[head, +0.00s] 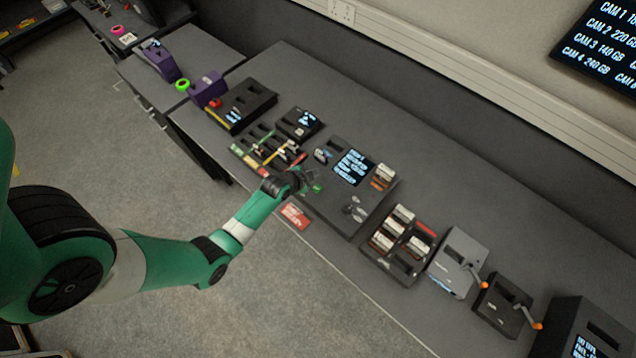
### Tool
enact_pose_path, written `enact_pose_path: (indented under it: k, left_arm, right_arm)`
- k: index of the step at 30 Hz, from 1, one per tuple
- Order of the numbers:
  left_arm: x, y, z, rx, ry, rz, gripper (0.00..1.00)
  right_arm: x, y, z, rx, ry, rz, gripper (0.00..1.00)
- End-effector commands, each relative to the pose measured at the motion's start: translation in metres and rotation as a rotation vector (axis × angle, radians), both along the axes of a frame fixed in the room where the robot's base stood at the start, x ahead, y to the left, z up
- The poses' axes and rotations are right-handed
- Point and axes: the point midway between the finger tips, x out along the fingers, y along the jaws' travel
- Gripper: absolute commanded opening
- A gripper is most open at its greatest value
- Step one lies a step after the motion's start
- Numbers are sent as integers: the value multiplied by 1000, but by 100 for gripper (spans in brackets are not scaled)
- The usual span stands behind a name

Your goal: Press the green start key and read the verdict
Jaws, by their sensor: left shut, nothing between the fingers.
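A dark tester box (330,207) with a lit screen (352,167) sits on the bench near the middle of the head view. The text on the screen is too small to read. A green key (317,188) shows at the left part of the box's top. My left gripper (307,181) is shut and empty, with its fingertips right by the green key. I cannot tell whether they touch it, and the gripper hides part of that area. My right gripper is not in view.
A slotted tray (270,147) with coloured items lies left of the box. A red card (295,216) is at the bench's front edge. A rack of cartridges (398,245) and a grey unit with an orange-tipped lever (458,262) stand to the right.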

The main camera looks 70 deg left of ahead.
Motion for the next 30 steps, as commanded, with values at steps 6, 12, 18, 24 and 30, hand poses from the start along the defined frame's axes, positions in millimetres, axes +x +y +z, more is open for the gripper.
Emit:
enact_pose_path:
  k: [6, 12, 18, 24, 30]
  left_arm:
    - [1, 0, -1, 1, -1, 0, 0]
    - [1, 0, -6, 1, -2, -1, 0]
    - [1, 0, -26, 1, -2, -1, 0]
    - [1, 0, -57, 1, -2, -1, 0]
    - [1, 0, -82, 1, -2, 0, 0]
  right_arm:
    - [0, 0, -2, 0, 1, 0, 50]
    - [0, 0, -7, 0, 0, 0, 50]
    - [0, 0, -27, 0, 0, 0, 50]
    - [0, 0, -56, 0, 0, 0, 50]
    - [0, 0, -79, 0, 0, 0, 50]
